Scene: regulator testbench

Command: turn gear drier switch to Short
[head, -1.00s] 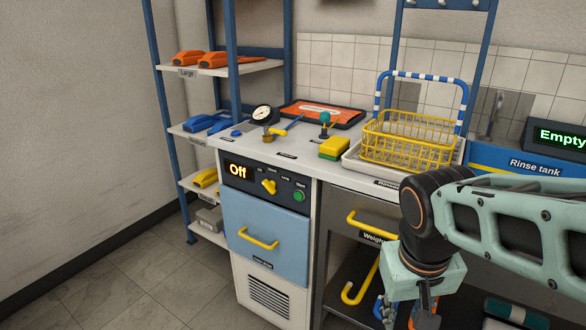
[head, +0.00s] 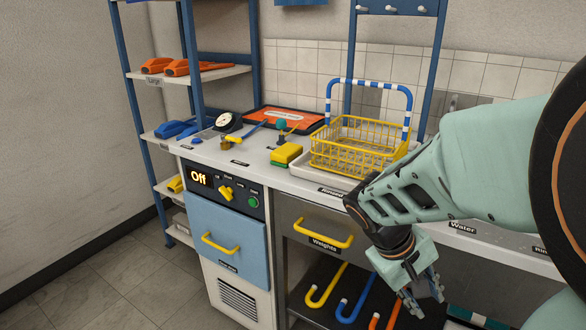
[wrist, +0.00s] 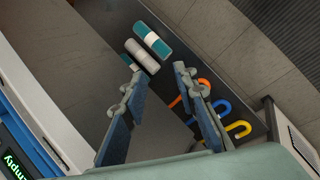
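The gear drier (head: 228,240) is the unit with a light blue drawer at the left end of the bench. Its dark panel carries a lit display (head: 200,179) reading "Off", a yellow switch knob (head: 226,193) with small position labels above it, and a green button (head: 253,202). The labels are too small to read surely. My gripper (head: 424,300) is low and to the right of the drier, in front of the open lower shelf, well apart from the knob. In the wrist view my gripper (wrist: 155,70) has its two fingers spread with nothing between them.
A yellow-handled weights drawer (head: 318,236) is right of the drier. Hooked coloured bars (head: 350,303) lie on the shelf below. A yellow basket (head: 358,148), a gauge (head: 224,120) and a yellow-green block (head: 286,154) stand on the counter. Floor before the drier is clear.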

